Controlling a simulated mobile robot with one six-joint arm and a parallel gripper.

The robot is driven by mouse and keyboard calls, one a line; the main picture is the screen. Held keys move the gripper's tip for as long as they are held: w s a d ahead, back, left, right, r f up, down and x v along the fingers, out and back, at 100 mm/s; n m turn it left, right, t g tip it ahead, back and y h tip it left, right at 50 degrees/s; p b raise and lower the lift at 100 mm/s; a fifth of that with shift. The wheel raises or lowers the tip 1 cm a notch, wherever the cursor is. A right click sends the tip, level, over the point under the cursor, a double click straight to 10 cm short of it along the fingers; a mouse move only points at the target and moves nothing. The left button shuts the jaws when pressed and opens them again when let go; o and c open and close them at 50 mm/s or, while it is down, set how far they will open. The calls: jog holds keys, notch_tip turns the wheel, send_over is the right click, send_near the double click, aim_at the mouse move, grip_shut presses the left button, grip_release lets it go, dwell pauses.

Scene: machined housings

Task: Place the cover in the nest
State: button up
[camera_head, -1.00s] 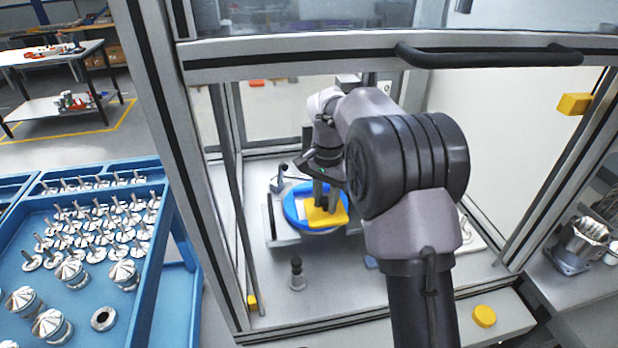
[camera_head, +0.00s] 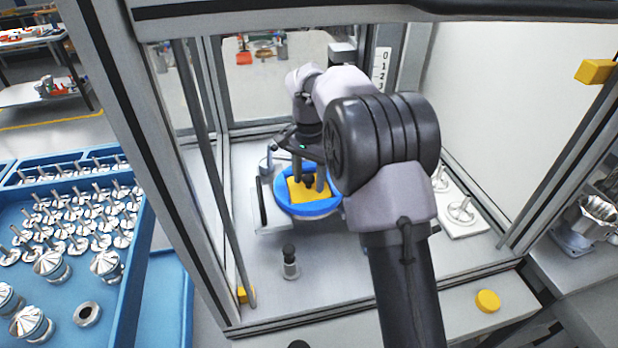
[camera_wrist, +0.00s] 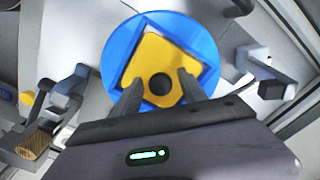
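My gripper (camera_head: 309,172) is right over the cover. The fingers hide part of the cover.
The nest stands inside a framed enclosure with posts and a front bar. A small dark-topped post (camera_head: 290,262) stands on the floor in front. A clamp-like fixture (camera_wrist: 262,70) is right of the nest. A blue tray (camera_head: 140,215) of metal parts is outside left.

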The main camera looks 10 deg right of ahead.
aim_at(309, 176)
notch_tip(309, 176, up, 8)
jog(key=p, duration=0.3)
jog(key=shift+f, duration=0.1)
dwell(0.4)
